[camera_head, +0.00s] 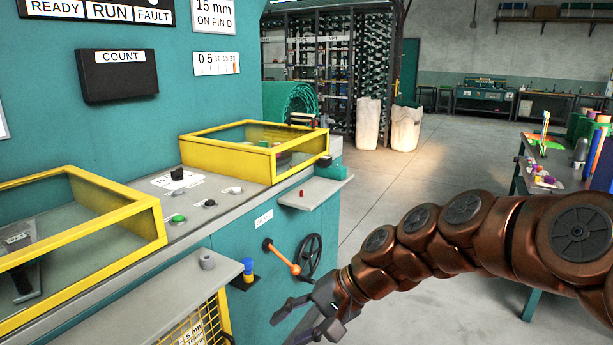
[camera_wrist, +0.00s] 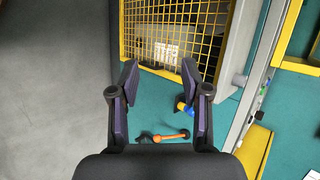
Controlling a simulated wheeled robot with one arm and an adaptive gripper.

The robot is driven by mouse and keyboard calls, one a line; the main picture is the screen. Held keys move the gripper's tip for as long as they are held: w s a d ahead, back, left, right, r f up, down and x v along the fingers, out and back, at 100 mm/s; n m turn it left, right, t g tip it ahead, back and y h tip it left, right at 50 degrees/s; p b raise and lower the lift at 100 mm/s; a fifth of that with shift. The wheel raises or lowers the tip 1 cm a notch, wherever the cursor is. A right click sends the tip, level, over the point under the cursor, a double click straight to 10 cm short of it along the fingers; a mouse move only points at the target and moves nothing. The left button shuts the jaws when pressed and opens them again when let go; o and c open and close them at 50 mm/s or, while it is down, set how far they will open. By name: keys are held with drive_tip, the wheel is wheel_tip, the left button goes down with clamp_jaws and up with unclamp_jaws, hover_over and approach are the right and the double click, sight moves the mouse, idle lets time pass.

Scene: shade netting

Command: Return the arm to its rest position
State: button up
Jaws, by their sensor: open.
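My copper-brown arm reaches in from the right in the head view. My gripper (camera_head: 284,328) is in front of the teal machine's lower front panel (camera_head: 262,225), low in the picture. Its fingers are apart with nothing visible between them. In the wrist view the open gripper (camera_wrist: 158,72) frames part of the yellow mesh guard (camera_wrist: 172,28). An orange-handled lever (camera_head: 283,258) and a black handwheel (camera_head: 309,257) are on the panel just above my gripper. The lever also shows low between the fingers in the wrist view (camera_wrist: 168,138); I cannot tell how far away it is.
A small shelf (camera_head: 322,190) juts out above the handwheel. A cluttered table (camera_head: 517,175) stands right. Open floor (camera_head: 425,170) lies between.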

drive_tip(key=s+d+r+n+g+h+p, duration=0.1)
drive_tip(key=s+d+r+h+p, duration=0.3)
drive_tip(key=s+d+p, duration=0.4)
drive_tip(key=s+d+r+n+g+h+p, duration=0.1)
drive_tip(key=s+d+r+h+p, duration=0.4)
drive_tip(key=s+d, duration=0.7)
drive_tip(key=s+r+n+p, duration=0.1)
drive_tip(key=s+r+p, duration=0.1)
drive_tip(key=s+p, duration=0.1)
drive_tip(key=shift+s+d+r+p, duration=0.2)
drive_tip(key=shift+s+r+p, duration=0.1)
drive_tip(key=shift+p, duration=0.45)
drive_tip(key=shift+c, duration=0.2)
